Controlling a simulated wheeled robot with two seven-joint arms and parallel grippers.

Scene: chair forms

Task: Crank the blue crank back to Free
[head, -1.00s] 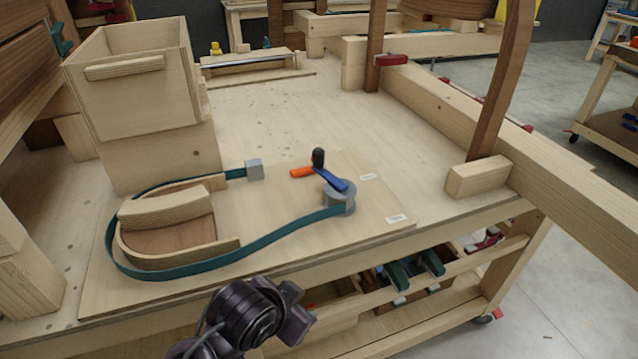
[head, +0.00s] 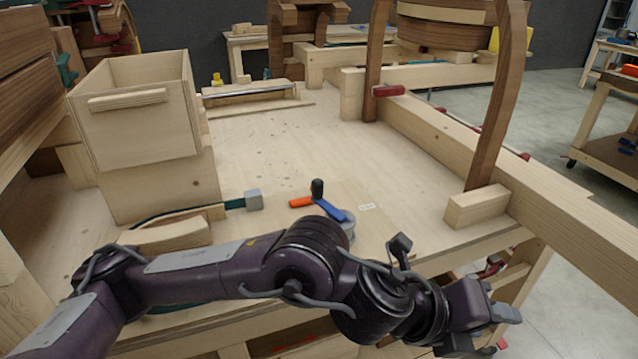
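The blue crank (head: 330,210) sits on the wooden board on the bench, with its black knob (head: 317,188) standing upright at its upper-left end. An orange lever (head: 301,202) lies beside the knob. The grey hub (head: 349,227) under the crank is partly hidden behind my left arm. A small white label (head: 366,207) lies right of the crank; its text is too small to read. My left gripper (head: 507,329) is beyond the bench's front edge at lower right, well away from the crank. Its fingertips look apart and hold nothing. My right gripper is out of view.
A grey block (head: 254,200) is on the strap's end. A wooden box (head: 135,112) stands at left. The bench top (head: 285,135) behind the crank is clear.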

